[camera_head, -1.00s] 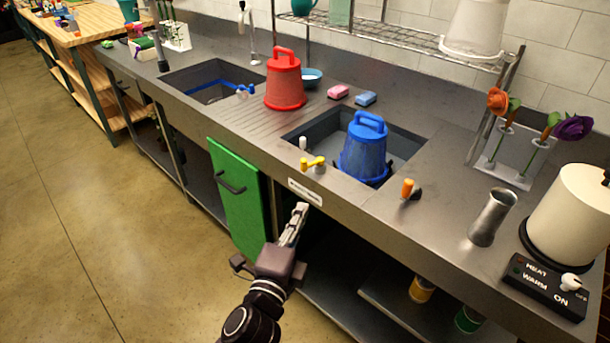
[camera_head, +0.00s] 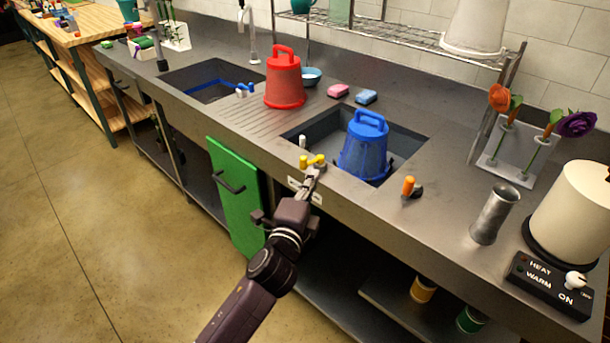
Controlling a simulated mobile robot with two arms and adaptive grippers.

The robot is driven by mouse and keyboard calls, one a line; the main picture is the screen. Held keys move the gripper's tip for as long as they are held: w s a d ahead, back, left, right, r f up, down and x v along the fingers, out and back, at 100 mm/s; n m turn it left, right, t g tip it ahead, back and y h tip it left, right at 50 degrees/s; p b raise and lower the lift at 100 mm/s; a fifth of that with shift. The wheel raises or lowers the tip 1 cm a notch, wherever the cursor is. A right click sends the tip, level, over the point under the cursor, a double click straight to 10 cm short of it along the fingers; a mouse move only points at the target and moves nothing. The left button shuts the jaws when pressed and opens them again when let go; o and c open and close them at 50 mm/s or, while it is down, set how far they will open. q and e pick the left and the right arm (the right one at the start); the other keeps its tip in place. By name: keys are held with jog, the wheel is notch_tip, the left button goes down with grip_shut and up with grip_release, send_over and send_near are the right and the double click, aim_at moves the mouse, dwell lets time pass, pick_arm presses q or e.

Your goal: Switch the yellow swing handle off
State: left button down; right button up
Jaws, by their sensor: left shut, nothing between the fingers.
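The yellow swing handle (camera_head: 311,160) sits on the front rim of the right sink, beside a small white upright post (camera_head: 302,142). It lies roughly level along the counter edge. My left gripper (camera_head: 313,172) is shut and empty, with its fingertips right at the handle's near side. I cannot tell whether they touch it. The fingers hide part of the handle's lower side. My right gripper is not in view.
A blue bucket (camera_head: 364,147) stands in the right sink, just right of the handle. A red bucket (camera_head: 284,83) stands on the drainboard. A green door panel (camera_head: 237,196) hangs below.

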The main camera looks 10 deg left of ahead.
pick_arm(q)
jog(key=shift+w+a, duration=1.05)
jog(key=shift+w, duration=0.1)
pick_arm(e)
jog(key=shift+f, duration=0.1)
pick_arm(q)
jog(key=shift+w+a+m+h+p, duration=0.15)
jog(key=shift+a+m+h+p, duration=0.2)
jog(key=shift+m+h+p, duration=0.25)
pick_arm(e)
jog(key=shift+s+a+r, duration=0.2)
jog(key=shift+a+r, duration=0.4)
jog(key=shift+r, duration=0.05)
pick_arm(q)
jog(key=shift+h, duration=0.3)
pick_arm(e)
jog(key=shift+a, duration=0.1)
